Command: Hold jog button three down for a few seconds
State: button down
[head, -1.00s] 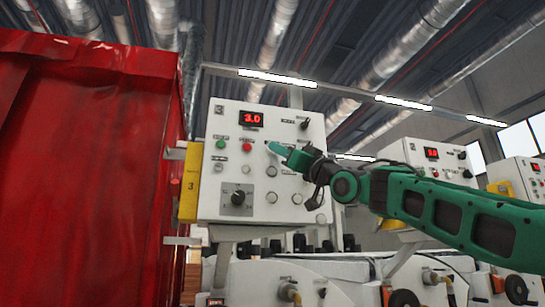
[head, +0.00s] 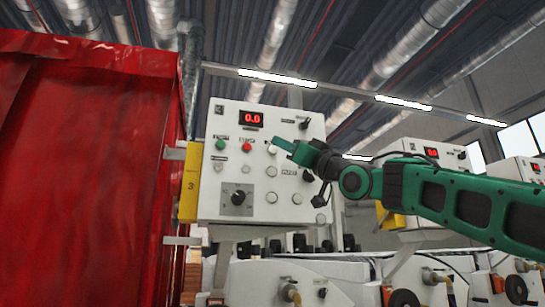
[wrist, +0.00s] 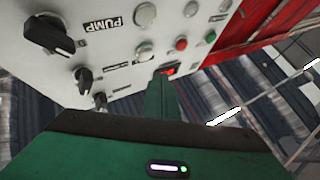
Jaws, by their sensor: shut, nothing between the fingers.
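The grey-white control panel marked 3 (head: 257,205) stands in the middle of the head view. Its red display (head: 251,119) reads 0.0. The jog button (head: 272,150), a round pale button right of the red one, is uncovered; it also shows in the wrist view (wrist: 145,52). My gripper (head: 278,142) is shut and empty. Its tip is just up and right of the button in the head view. In the wrist view the tip (wrist: 160,80) overlaps the display's edge, apart from the button in the picture. The exact gap to the panel cannot be told.
Green (head: 221,145) and red (head: 247,146) buttons sit left of the jog button. Black knobs (wrist: 48,34) lie on the panel's other side. A red curtain (head: 85,170) stands at left; similar panels (head: 430,152) stand at right, behind my arm.

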jog(key=shift+s+d, duration=0.25)
jog(key=shift+s, duration=0.5)
jog(key=shift+s+d, duration=0.2)
jog(key=shift+s, duration=0.5)
